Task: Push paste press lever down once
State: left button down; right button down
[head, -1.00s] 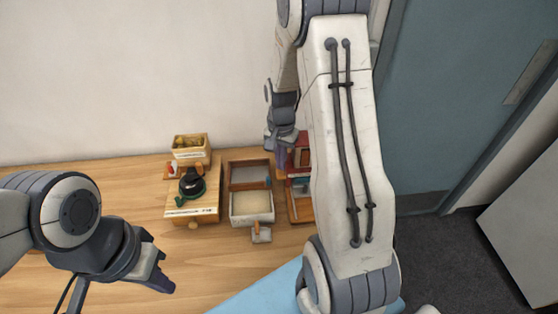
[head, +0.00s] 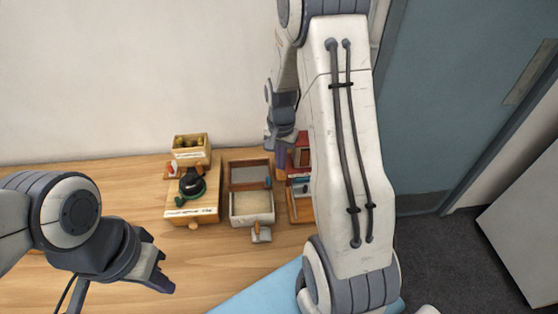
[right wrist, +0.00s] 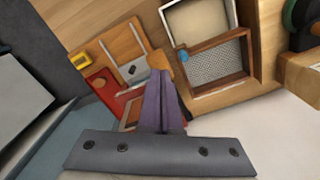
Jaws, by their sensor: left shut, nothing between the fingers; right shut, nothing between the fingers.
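What looks like the paste press (head: 302,152) is a red body on a wooden base, partly hidden behind my right arm in the head view. In the right wrist view its red part (right wrist: 104,98) lies left of my fingers. A wooden knob (right wrist: 158,60), apparently the lever's end, shows just beyond the fingertips; I cannot tell whether they touch. My right gripper (head: 281,151) is shut and empty, pointing down left of the red body; its purple fingers also show in the right wrist view (right wrist: 160,78). My left gripper (head: 167,272) is shut and empty, low over the table's left part.
A wooden box with a mesh screen (head: 250,177) stands left of the press. Further left are a wooden stand (head: 206,211) with a black-and-green device (head: 190,184) and a small wooden crate (head: 206,150). The wall is close behind. Bare table (head: 210,255) lies in front.

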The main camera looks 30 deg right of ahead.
aim_at(281, 172)
jog(key=shift+f, duration=0.1)
dwell(0.3)
jog(key=shift+f+b, duration=0.75)
jog(key=shift+f, duration=0.25)
jog(key=shift+f+b, duration=0.8)
jog(key=shift+f, duration=0.35)
jog(key=shift+s+a+f+b, duration=0.1)
jog(key=shift+s+f+b, duration=0.1)
jog(key=shift+f+b, duration=0.7)
jog(key=shift+f, duration=0.2)
